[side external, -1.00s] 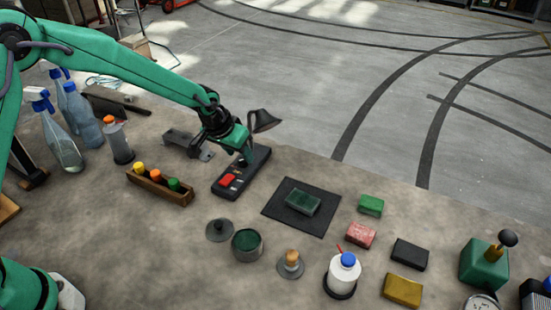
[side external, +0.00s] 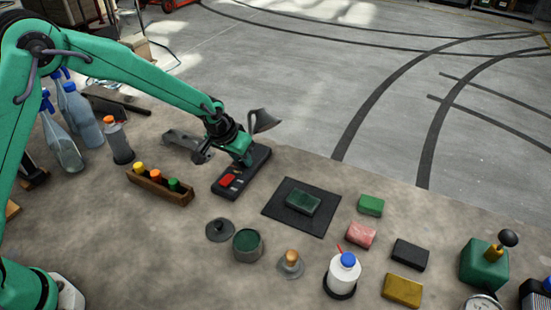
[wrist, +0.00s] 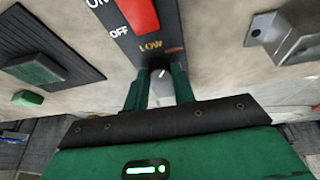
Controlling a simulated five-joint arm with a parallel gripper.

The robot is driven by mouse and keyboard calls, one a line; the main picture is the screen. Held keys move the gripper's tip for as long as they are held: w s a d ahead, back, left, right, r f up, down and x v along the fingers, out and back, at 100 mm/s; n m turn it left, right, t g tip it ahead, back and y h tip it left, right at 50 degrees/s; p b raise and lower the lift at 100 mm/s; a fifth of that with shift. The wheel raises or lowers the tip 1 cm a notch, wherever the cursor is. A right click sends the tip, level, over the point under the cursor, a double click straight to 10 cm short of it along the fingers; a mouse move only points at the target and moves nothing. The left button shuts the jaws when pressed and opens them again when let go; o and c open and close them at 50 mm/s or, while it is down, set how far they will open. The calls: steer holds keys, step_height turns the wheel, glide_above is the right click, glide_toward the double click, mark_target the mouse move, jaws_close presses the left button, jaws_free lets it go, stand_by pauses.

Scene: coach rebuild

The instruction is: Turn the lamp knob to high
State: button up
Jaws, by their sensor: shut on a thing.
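The black control panel (side external: 262,156) lies on the bench and carries a red rocker switch (side external: 227,180). In the wrist view the panel (wrist: 128,48) shows the words ON, OFF and LOW, and a partly hidden orange label right of LOW. The lamp knob (wrist: 161,74) is small and dark with a pale pointer mark, just below LOW. My gripper (wrist: 160,88) is shut on the knob, one green finger on each side. In the side view my gripper (side external: 246,161) is down at the panel's far end and hides the knob.
A grey metal bracket (wrist: 285,35) stands beside the panel. A wooden rack (side external: 160,188) with coloured bottles is to its left. A dark mat (side external: 275,215) with a green block lies to its right. A grey lamp-like shade (side external: 264,121) is close behind my gripper.

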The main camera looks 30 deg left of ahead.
mark_target(233, 172)
steer(key=shift+d, duration=0.15)
steer(key=shift+a+m, duration=0.2)
steer(key=shift+m, duration=2)
steer(key=o, duration=1)
steer(key=shift+w+a, duration=0.1)
steer(key=shift+r, duration=0.2)
steer(key=v, duration=0.7)
steer(key=shift+r, duration=0.25)
steer(key=shift+s, duration=0.25)
